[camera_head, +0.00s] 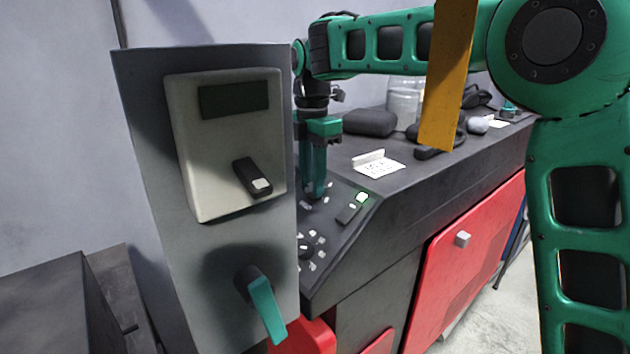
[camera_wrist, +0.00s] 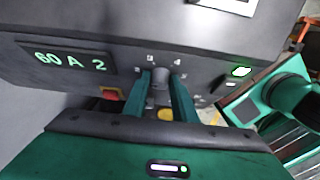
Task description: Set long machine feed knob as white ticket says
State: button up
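My gripper (camera_head: 314,188) points down at the sloped control panel of the long machine (camera_head: 440,195). In the wrist view its two teal fingers (camera_wrist: 160,82) stand on either side of a grey knob (camera_wrist: 160,77) and appear to touch it. Small pale marks lie around this knob; I cannot read them or its pointer. The panel's display (camera_wrist: 67,60) reads "60 A 2" in green. A white ticket (camera_head: 378,166) lies on the machine top beside a small white block; its writing is too small to read. A white card edge (camera_wrist: 230,4) shows at the top of the wrist view.
Another knob (camera_head: 307,250) with white marks is on the panel's near part. A red button (camera_wrist: 111,93), yellow button (camera_wrist: 165,114) and green light (camera_wrist: 241,71) surround the fingers.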

jog(key=shift+c, duration=1.4)
jog(key=shift+d, duration=0.25)
jog(key=shift+a, duration=0.15)
jog(key=m+t+y, duration=0.1)
jog(key=m+t, duration=0.1)
jog(key=shift+s+m, duration=0.2)
jog(key=shift+m, duration=0.2)
jog(key=m+t, duration=0.2)
jog(key=m, duration=0.1)
jog(key=shift+s+y, duration=0.25)
jog(key=shift+y, duration=0.05)
jog(key=m+t, duration=0.2)
jog(key=shift+s+f+m, duration=0.1)
jog(key=shift+s+m, duration=0.15)
jog(key=shift+m, duration=0.15)
jog(key=shift+f+m+t, duration=0.1)
jog(key=shift+m+t, duration=1.1)
jog(key=shift+m, duration=0.2)
jog(key=shift+a, duration=0.1)
